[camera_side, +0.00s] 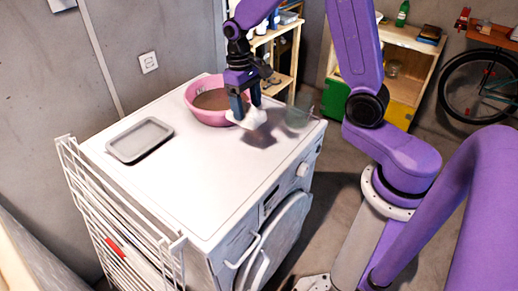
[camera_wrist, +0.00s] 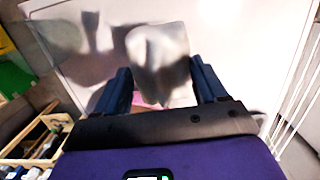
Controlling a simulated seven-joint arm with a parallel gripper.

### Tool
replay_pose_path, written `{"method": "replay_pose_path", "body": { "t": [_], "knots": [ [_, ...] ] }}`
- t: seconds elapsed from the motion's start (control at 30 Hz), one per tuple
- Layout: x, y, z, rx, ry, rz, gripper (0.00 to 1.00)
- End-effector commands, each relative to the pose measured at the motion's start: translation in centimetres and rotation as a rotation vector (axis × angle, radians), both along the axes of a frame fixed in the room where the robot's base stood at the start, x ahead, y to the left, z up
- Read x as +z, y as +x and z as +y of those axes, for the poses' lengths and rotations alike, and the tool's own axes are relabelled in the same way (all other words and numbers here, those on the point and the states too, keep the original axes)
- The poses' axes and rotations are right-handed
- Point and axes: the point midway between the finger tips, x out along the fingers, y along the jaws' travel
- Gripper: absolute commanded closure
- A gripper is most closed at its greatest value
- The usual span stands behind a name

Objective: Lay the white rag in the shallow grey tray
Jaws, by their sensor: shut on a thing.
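The white rag (camera_side: 252,119) hangs bunched from my gripper (camera_side: 246,102), which is shut on it above the back right part of the washer top. In the wrist view the rag (camera_wrist: 160,55) shows between the two fingers of my gripper (camera_wrist: 163,85). The shallow grey tray (camera_side: 140,139) lies flat at the left of the washer top, well to the left of my gripper. It looks empty, and I cannot make it out in the wrist view.
A pink basin (camera_side: 194,93) with brownish contents stands close behind and left of the rag. A clear, see-through container (camera_side: 298,115) stands to the right. A white drying rack (camera_side: 110,215) stands along the left side. The middle of the white washer top (camera_side: 200,165) is clear.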

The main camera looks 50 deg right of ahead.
Motion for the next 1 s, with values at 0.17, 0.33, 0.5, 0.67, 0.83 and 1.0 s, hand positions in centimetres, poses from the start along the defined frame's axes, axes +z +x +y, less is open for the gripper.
{"method": "replay_pose_path", "body": {
  "t": [0.17, 0.33, 0.5, 0.67, 0.83, 1.0],
  "knots": [
    [-2.2, -1.8, 0.1, -0.016, -0.001, 0.006, 0.64],
    [-4.3, -3.6, 0.1, -0.014, -0.001, 0.003, 0.64],
    [-4.0, -4.6, 0.3, -0.013, -0.001, -0.004, 0.64],
    [-1.8, -6.1, 0.9, -0.012, 0.001, -0.007, 0.64],
    [0.2, -7.9, 1.2, -0.012, 0.0, -0.004, 0.64],
    [1.1, -8.9, 1.5, -0.013, -0.001, -0.002, 0.64]
  ]
}}
